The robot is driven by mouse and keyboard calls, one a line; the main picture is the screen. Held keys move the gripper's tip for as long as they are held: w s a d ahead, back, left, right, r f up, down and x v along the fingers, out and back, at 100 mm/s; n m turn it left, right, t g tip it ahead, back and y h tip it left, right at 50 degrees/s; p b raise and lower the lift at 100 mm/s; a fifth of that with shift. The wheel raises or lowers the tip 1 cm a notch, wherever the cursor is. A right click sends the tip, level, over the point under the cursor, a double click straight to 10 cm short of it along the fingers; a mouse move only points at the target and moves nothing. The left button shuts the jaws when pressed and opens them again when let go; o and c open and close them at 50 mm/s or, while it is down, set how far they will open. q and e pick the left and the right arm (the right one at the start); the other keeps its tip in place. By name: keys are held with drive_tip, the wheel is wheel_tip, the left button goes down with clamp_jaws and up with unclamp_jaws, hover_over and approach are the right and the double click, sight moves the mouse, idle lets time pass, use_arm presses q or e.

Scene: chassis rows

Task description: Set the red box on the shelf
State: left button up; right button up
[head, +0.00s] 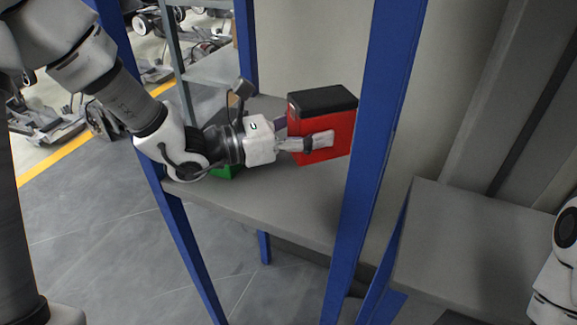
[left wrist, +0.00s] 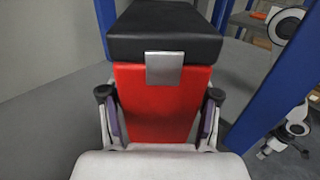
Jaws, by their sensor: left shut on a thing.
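The red box (head: 333,145) with a black lid is upright at the grey shelf (head: 250,204) between blue posts. My left gripper (head: 308,142) is shut on the red box, its fingers on two opposite sides. In the left wrist view the red box (left wrist: 158,103) fills the middle, with a metal plate on the lid's edge, and the left gripper (left wrist: 158,115) has a finger on each side. Whether the box's bottom touches the shelf cannot be told. My right gripper is not in view; only part of the right arm shows at the right edge of the head view.
A green object (head: 222,172) is partly hidden behind my left arm on the shelf. A blue post (head: 375,150) stands just right of the box. The shelf's front part is clear. Another grey shelf (head: 470,245) is at the right.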

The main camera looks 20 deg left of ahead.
use_arm(q)
wheel_tip(320, 180, down, 9)
drive_tip(key=shift+s+f, duration=0.1)
drive_tip(key=shift+s, duration=0.05)
drive_tip(key=o, duration=1.5)
